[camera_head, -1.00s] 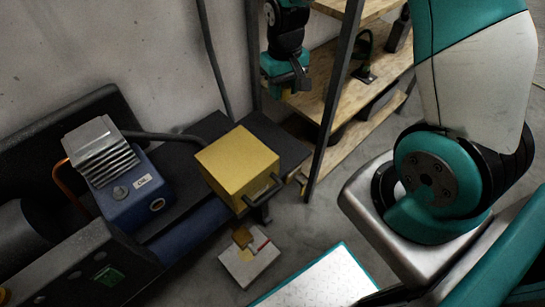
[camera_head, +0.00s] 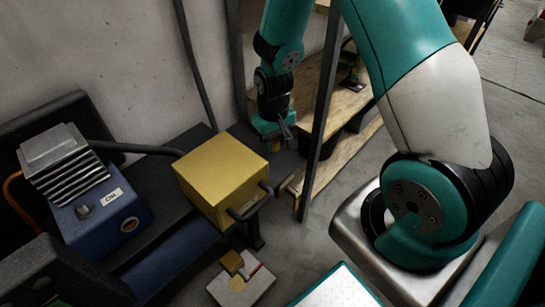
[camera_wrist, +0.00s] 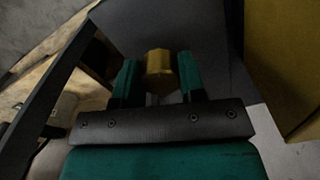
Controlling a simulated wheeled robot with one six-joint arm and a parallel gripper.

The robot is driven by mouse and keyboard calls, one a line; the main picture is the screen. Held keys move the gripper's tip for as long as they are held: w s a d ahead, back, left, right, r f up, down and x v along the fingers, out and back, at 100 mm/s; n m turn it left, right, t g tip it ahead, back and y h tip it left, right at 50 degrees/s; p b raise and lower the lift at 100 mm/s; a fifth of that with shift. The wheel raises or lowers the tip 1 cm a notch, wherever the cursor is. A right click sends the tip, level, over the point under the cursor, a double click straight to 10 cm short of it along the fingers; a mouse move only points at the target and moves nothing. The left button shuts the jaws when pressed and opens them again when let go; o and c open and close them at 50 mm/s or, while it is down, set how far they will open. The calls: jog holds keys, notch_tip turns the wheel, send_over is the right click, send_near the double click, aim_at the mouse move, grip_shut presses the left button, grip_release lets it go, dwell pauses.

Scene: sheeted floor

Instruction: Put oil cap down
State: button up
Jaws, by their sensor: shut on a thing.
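The oil cap (camera_wrist: 159,63) is a small gold, faceted piece between my fingers in the wrist view. My gripper (camera_wrist: 159,78) is shut on it, with a green finger on each side. In the head view my gripper (camera_head: 284,132) is small and hangs behind the yellow box, left of the shelf post, near the far end of the dark bench (camera_head: 150,177).
A yellow box (camera_head: 222,172) with a dark handle sits on the bench; it also fills the right of the wrist view (camera_wrist: 285,60). A wooden shelf (camera_head: 345,105) with a dark post stands to the right. A small board (camera_head: 240,284) lies on the floor.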

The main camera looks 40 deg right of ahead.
aim_at(273, 160)
jog(key=shift+f+b, duration=0.4)
jog(key=shift+f, duration=2.1)
jog(key=shift+f, duration=0.1)
jog(key=o, duration=1.1)
notch_tip(273, 160, up, 12)
jog(key=shift+f+p, duration=0.2)
jog(key=shift+p, duration=1)
jog(key=s+a+r+n+y, duration=0.1)
jog(key=s+a+r+n, duration=0.15)
jog(key=a+r, duration=0.4)
jog(key=s+a+r+n+y, duration=0.1)
jog(key=s+a+r+y, duration=0.1)
jog(key=s+a+r, duration=0.4)
jog(key=s+a+r+n, duration=0.1)
jog(key=s+r, duration=0.1)
jog(key=s, duration=0.1)
jog(key=s+a+r+n, duration=0.2)
jog(key=s+r, duration=0.1)
jog(key=s+a+r+n+y, duration=0.1)
jog(key=s+r, duration=0.1)
jog(key=s, duration=0.2)
jog(key=shift+a+r+n, duration=0.15)
jog(key=shift+r+n, duration=0.1)
